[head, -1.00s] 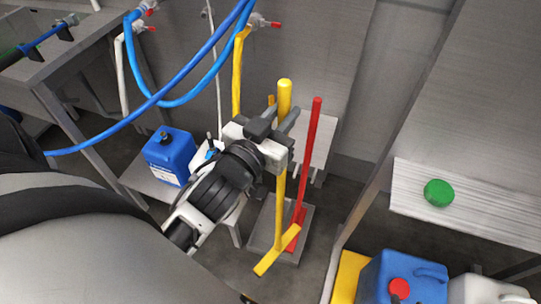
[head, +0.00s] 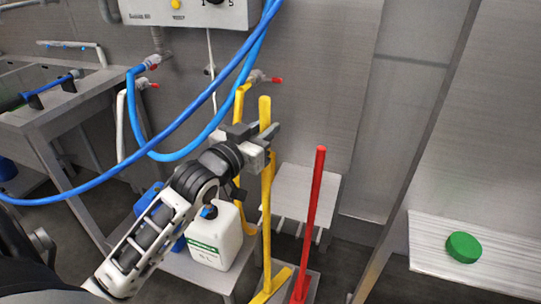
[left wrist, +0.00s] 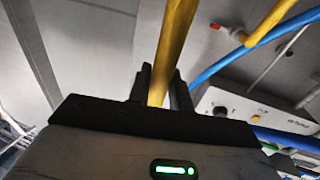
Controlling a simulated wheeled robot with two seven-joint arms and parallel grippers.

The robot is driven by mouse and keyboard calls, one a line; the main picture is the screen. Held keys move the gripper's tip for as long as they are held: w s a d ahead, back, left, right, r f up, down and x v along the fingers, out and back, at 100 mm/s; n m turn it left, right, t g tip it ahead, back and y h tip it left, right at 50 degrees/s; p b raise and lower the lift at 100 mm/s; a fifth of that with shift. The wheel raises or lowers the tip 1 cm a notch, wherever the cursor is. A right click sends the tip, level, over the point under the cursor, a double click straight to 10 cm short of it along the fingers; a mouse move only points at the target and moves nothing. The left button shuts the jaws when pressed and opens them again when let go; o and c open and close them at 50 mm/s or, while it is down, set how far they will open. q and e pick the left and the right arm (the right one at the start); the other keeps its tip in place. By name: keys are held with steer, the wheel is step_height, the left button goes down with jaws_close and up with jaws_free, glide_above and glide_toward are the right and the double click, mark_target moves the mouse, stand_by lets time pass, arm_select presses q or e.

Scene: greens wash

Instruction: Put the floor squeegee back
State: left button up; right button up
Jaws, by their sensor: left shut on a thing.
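The yellow floor squeegee (head: 267,215) stands near upright in the head view, its bar-shaped head low at the bottom edge. My left gripper (head: 267,137) is shut around its upper handle. The left wrist view shows the yellow handle (left wrist: 174,45) between the dark fingers (left wrist: 160,88). A red-handled tool (head: 311,220) stands upright to its right, apart from the gripper. A grey base plate (head: 316,284) shows partly beneath them; whether the yellow head touches it is unclear. My right gripper is not in view.
A white jug (head: 214,238) and a blue canister (head: 147,201) stand on a low shelf at left. Blue hoses (head: 160,106) hang above. A green puck (head: 463,246) lies on the right bench (head: 430,250).

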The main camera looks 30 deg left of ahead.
arm_select(q)
steer(key=w+a+f+b, duration=0.1)
steer(key=w+a+f, duration=0.2)
steer(key=w+f, duration=0.4)
steer(key=shift+f, duration=1.5)
steer(key=shift+f+b, duration=0.1)
steer(key=shift+b, duration=0.2)
steer(key=shift+f, duration=0.25)
steer(key=o, duration=0.4)
steer(key=shift+f, duration=0.2)
steer(key=o, duration=0.4)
steer(key=shift+c, duration=0.2)
steer(key=shift+r, duration=0.1)
